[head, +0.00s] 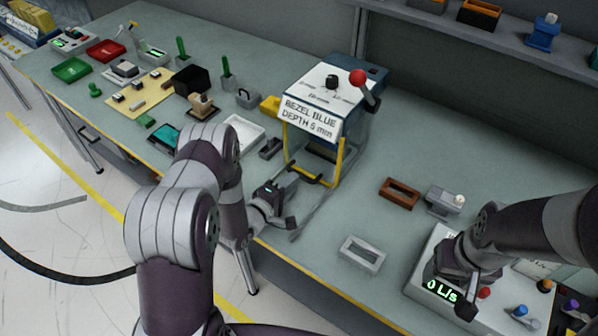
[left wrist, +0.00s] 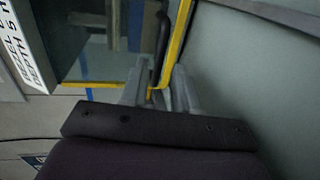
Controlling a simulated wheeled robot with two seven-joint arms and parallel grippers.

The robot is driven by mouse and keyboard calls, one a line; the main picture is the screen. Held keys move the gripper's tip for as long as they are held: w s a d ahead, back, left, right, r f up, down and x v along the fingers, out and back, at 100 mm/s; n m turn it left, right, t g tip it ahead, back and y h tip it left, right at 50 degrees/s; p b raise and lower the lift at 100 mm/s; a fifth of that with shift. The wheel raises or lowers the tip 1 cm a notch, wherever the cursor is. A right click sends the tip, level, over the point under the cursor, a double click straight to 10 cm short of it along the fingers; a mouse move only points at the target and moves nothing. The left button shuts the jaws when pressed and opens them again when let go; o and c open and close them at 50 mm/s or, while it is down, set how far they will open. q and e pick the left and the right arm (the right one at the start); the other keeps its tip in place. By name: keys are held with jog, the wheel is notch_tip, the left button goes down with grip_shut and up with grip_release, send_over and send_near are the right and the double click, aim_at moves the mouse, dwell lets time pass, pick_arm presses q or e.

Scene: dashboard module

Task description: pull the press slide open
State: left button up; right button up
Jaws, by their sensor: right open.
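The press (head: 322,100) stands near the table's front edge, with a white and blue top, a red-knobbed lever (head: 358,78) and a yellow front frame (head: 341,160). A black handle (head: 306,177) shows low at the front of the slide. In the left wrist view a dark bar, seemingly this handle (left wrist: 161,40), lies beyond the fingers, in line with their gap. My left gripper (head: 290,208) is open in front of the press, fingers pointing towards it. Its fingers (left wrist: 158,88) look empty. My right gripper (head: 466,292) is open over a grey box at the right.
The grey box shows a green "0 L/s" display (head: 441,289). A grey frame part (head: 361,256), a brown frame part (head: 399,193) and a grey block (head: 444,200) lie right of the press. A white tray (head: 243,135) and several small items lie left of it.

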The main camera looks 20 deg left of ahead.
pick_arm(q)
jog(key=shift+x, duration=2.4)
jog(key=shift+c, duration=0.3)
grip_shut()
